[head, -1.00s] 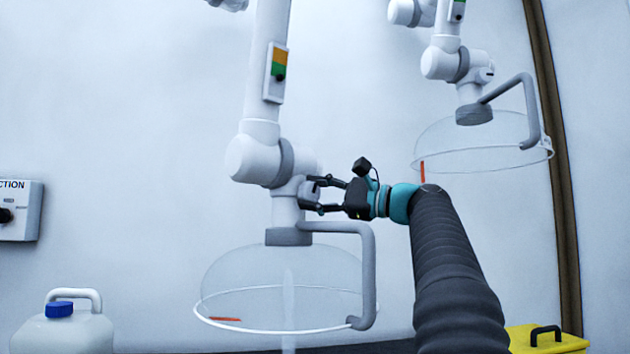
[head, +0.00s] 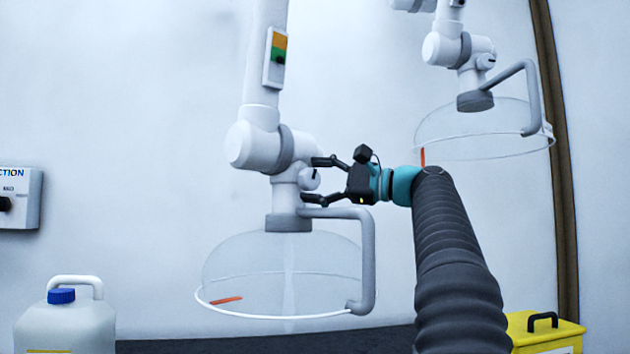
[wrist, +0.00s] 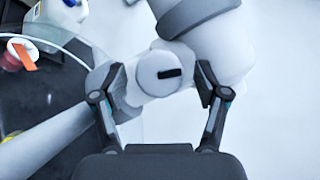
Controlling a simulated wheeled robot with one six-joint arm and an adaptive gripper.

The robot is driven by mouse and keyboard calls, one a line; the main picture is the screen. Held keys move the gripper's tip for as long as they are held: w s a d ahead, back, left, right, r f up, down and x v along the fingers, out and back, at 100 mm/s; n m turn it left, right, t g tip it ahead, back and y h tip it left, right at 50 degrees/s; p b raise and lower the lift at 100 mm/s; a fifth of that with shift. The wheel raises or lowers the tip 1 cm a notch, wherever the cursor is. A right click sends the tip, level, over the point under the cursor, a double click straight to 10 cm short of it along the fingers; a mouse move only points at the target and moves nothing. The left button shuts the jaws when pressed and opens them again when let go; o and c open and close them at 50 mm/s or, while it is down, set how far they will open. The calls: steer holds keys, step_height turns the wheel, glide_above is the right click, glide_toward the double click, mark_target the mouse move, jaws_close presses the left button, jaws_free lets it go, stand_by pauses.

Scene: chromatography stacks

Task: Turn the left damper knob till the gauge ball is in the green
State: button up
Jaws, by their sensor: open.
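The left damper knob (head: 307,179) is a white round knob on the side of the left extraction arm's lower joint. It also shows in the wrist view (wrist: 152,75), with a black pointer mark lying nearly level there. My gripper (head: 311,180) is open, with one finger either side of the knob; in the wrist view the fingers (wrist: 158,80) stand apart from its sides. The left gauge (head: 275,58) on the arm's tube has an orange band above a green one. A dark ball shows at the green band's lower part.
A clear hood (head: 235,270) with a grey handle (head: 368,260) hangs just below my gripper. A second arm and hood (head: 475,140) hang at the right. A jug (head: 65,325) and a yellow box (head: 540,335) stand low at either side.

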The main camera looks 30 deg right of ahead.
steer(key=v, duration=1.1)
steer(key=shift+s+d, duration=0.25)
steer(key=shift+f, duration=0.1)
